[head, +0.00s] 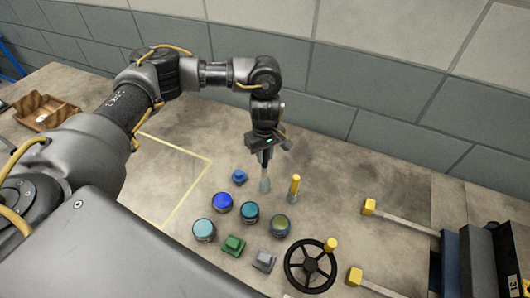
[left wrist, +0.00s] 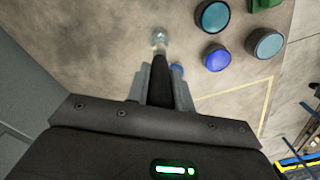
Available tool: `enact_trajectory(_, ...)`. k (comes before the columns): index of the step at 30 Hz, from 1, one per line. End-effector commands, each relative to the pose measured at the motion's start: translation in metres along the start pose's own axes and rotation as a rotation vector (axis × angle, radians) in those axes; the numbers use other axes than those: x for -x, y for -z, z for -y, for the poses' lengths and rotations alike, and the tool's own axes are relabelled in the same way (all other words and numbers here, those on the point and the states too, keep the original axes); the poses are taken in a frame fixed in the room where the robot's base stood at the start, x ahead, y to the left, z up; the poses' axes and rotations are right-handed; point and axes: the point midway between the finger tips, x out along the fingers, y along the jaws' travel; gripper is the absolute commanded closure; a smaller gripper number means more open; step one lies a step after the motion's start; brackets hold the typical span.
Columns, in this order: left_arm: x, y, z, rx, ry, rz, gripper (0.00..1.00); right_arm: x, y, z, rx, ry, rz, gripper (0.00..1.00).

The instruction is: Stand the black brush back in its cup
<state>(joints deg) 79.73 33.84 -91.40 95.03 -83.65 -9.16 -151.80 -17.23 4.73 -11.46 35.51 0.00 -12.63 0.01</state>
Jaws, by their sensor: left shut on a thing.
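My left gripper (head: 265,155) points down over the table and is shut on the black brush. The dark shaft of the brush (left wrist: 162,78) shows between the fingers in the left wrist view. Directly beyond its tip is a small pale grey, glassy piece (left wrist: 160,37). In the head view this grey piece (head: 264,185) shows below the fingers and widens downward. I cannot tell whether it is the cup or the brush's own end, nor whether the two touch. The gripper hides most of the brush in the head view. My right gripper is not in view.
A yellow-topped upright piece (head: 295,183) stands close to the right of my gripper. Several blue and teal round pieces, a green block (head: 234,245) and a black handwheel (head: 310,266) lie nearer. A wooden tray (head: 47,112) sits far left. The yellow-outlined area is clear.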

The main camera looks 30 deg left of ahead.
Motion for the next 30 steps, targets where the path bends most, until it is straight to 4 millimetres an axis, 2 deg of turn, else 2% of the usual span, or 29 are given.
enact_trajectory(1, -0.008, 0.0, 0.0, 0.0, 0.0, 0.001, 1.0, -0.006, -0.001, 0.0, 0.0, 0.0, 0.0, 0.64)
enact_trajectory(18, -0.058, 0.0, 0.0, 0.001, 0.0, 0.001, 1.0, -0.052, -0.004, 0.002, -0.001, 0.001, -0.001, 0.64)
enact_trajectory(24, -0.069, 0.0, 0.0, 0.0, -0.001, 0.001, 1.0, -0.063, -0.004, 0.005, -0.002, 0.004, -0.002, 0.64)
enact_trajectory(30, -0.071, 0.0, 0.0, 0.0, -0.001, 0.001, 1.0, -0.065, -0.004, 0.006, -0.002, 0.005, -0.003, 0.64)
